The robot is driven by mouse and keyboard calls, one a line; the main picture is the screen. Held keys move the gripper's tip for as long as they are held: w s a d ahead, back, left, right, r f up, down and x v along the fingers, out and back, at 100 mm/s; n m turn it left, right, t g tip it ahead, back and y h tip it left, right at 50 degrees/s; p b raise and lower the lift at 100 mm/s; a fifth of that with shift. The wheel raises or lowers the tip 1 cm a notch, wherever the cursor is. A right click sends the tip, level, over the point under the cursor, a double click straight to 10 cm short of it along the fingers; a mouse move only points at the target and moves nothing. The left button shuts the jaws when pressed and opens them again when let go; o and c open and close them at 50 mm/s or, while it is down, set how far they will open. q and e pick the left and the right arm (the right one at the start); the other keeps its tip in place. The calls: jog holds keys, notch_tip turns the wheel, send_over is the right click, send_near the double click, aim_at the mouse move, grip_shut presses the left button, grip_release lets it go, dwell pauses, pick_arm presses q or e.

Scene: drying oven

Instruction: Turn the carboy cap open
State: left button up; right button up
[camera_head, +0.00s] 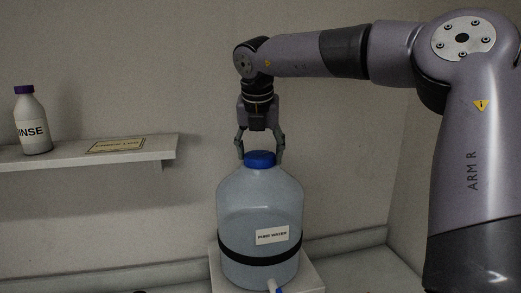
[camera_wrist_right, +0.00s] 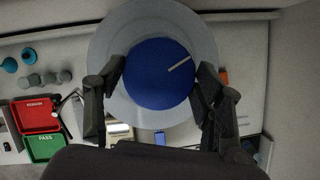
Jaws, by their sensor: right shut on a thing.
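The carboy (camera_head: 240,205) is a translucent blue-grey bottle with a black band and a "PURE WATER" label, standing upright. Its blue cap (camera_head: 260,158) is on the neck. My right gripper (camera_head: 260,153) comes down from above with its fingers on both sides of the cap, shut on it. In the right wrist view the cap (camera_wrist_right: 158,74) is a round blue disc with a pale line pointing to the upper right, between the two dark fingers (camera_wrist_right: 158,90). The carboy shoulder (camera_wrist_right: 115,45) shows around it. My left gripper is not in view.
The carboy stands on a white block (camera_head: 311,277) near the wall. A shelf (camera_head: 60,158) at left holds a "RINSE" bottle (camera_head: 32,120) with a purple cap and a sign plate (camera_head: 115,145). In the wrist view, a red tray (camera_wrist_right: 37,114) and a green tray (camera_wrist_right: 45,147) lie at left.

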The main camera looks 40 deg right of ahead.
jog(key=m+g+p, duration=0.1)
jog(key=m, duration=0.1)
jog(key=m+h, duration=0.1)
jog(key=m, duration=0.2)
jog(key=shift+w+g+p, duration=0.15)
jog(key=shift+g+p, duration=0.2)
jog(key=shift+g, duration=0.05)
jog(key=shift+m, duration=0.3)
jog(key=o, duration=1.2)
jog(key=shift+c, duration=0.2)
jog(key=v, duration=1.2)
